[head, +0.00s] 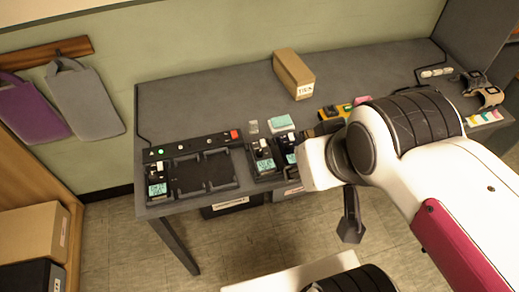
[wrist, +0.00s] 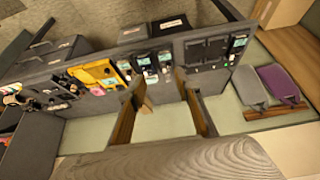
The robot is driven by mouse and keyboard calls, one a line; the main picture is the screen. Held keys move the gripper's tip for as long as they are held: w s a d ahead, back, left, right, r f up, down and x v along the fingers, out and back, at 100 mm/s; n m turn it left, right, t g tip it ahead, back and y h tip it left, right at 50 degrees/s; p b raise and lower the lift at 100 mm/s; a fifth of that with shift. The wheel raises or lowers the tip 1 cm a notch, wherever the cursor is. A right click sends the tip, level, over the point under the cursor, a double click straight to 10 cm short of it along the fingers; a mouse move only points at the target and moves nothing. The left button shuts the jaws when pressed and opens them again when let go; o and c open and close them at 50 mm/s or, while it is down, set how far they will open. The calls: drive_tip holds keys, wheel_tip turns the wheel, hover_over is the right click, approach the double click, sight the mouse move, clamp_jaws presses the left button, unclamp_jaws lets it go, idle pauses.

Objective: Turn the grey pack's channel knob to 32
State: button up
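Several dark packs with small lit screens stand along the front of the grey bench. One pack (head: 157,186) is at the left end, and two others, a middle pack (head: 264,160) and a pack beside my arm (head: 290,157), are further right. I cannot tell which is the grey pack, and the knob markings and screen digits are too small to read. In the wrist view, my gripper (wrist: 165,105) has its two fingers spread apart, with bench surface showing between them and no pack held. In the head view my arm hides most of the gripper and part of the bench.
A cardboard box (head: 294,75) stands at the back of the bench (head: 200,95). A black dock (head: 202,172) lies at the left front. A yellow device (wrist: 97,75) sits among the packs. Purple (head: 31,110) and grey (head: 84,102) bags hang on the wall. The bench's back left is clear.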

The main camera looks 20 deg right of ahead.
drive_tip(key=shift+f+g, duration=0.6)
drive_tip(key=shift+f, duration=0.45)
drive_tip(key=n+g, duration=0.1)
drive_tip(key=g, duration=0.4)
hover_over(260, 152)
drive_tip(key=f, duration=1.4)
drive_tip(key=shift+s+f, duration=0.2)
drive_tip(key=shift+f, duration=0.15)
drive_tip(key=shift+w+r+t, duration=0.15)
drive_tip(key=shift+w+t, duration=0.15)
drive_tip(key=shift+f, duration=3.9)
clamp_jaws()
